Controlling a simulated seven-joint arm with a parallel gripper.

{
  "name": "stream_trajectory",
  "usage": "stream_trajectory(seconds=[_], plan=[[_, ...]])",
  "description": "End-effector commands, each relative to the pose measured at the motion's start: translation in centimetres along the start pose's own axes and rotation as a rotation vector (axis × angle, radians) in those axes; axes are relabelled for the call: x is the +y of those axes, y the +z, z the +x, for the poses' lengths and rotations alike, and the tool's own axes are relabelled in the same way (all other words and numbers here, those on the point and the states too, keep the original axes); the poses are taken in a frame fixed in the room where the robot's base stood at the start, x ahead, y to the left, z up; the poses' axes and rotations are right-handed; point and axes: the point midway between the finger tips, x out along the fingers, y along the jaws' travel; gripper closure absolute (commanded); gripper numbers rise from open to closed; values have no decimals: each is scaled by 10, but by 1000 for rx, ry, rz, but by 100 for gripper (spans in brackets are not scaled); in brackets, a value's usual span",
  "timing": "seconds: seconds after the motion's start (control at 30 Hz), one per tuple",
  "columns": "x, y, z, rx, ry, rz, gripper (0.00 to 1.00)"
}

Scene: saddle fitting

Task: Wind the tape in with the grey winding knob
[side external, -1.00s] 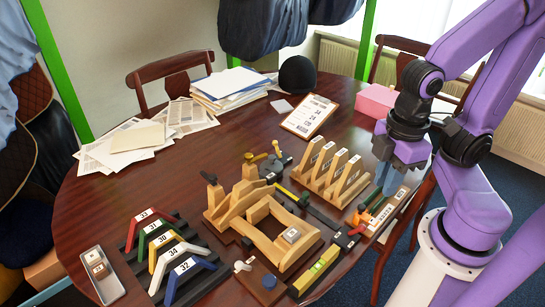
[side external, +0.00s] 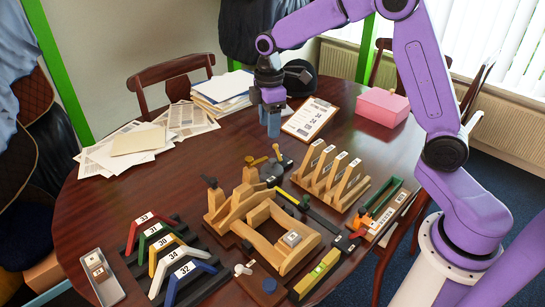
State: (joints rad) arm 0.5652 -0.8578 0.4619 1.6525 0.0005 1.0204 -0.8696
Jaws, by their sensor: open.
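My gripper (side external: 271,130) is open and points down above the back middle of the table, with nothing seen between its fingers. Below it and a little in front is a dark grey device (side external: 270,168) with yellow parts, beside the wooden fixture. A yellow-and-black strip (side external: 291,197), which looks like the tape, runs from near this device toward the front right. The gripper is apart from both. I cannot pick out the grey winding knob for certain; the device's small parts are too small to tell.
A wooden saddle fixture (side external: 228,212) stands mid-table. A wooden rack (side external: 330,178) is to its right, numbered coloured angle pieces (side external: 163,258) to its left. A clipboard (side external: 310,118), papers (side external: 120,150) and a pink box (side external: 382,106) lie at the back. A long tray (side external: 395,215) is at right.

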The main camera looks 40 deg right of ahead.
Motion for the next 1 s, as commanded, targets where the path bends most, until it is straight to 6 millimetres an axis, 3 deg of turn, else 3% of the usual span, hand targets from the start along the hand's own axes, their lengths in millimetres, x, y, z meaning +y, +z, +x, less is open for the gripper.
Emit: stream_trajectory(seconds=[0.1,0.2,0.33,0.63,1.0], plan=[[49,15,16,-4,-4,0,45],[79,30,27,-5,-5,-8,45],[104,45,37,-5,-6,-16,45],[116,54,54,-6,-7,-22,45],[115,55,120,-7,-9,-21,45]])
